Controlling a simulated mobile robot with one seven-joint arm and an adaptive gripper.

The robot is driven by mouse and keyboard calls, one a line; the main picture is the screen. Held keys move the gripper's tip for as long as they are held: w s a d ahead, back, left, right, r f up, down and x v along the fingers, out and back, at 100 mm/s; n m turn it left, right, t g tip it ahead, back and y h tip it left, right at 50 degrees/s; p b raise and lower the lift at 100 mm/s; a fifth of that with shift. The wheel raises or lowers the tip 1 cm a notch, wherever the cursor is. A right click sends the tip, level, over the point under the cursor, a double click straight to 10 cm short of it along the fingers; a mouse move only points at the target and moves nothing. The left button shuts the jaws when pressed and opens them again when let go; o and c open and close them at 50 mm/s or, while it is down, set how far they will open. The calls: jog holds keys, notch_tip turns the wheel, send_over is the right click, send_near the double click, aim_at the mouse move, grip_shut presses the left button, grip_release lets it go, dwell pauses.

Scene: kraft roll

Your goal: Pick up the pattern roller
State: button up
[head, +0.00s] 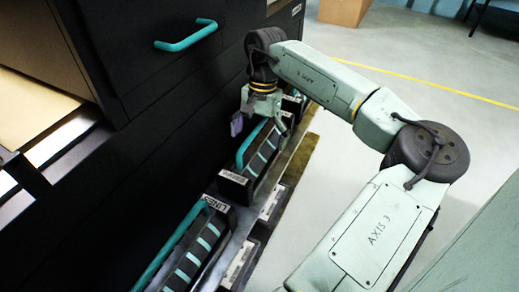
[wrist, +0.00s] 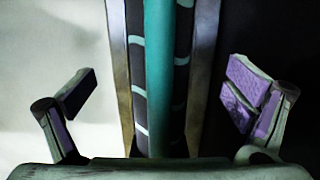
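The nearer roller (head: 192,258) has a label reading LINES. The farther roller (head: 257,160) has a label I cannot read clearly. My gripper (head: 258,122) is at the far end of the farther roller, partly hiding it. In the wrist view the teal handle (wrist: 160,75) runs lengthwise between the two purple-padded fingers of my gripper (wrist: 160,100), with the striped roller (wrist: 181,75) behind it. The fingers are wide apart, with a clear gap on each side of the handle.
A black drawer cabinet (head: 150,95) with a teal handle (head: 188,36) stands close on the left. The metal rack (head: 243,248) carries other labelled slots on its right. Open pale floor (head: 335,185) lies right of the rack. A cardboard box (head: 343,10) sits far back.

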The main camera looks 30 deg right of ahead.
jog(key=shift+w+r, duration=0.1)
jog(key=c, duration=1.9)
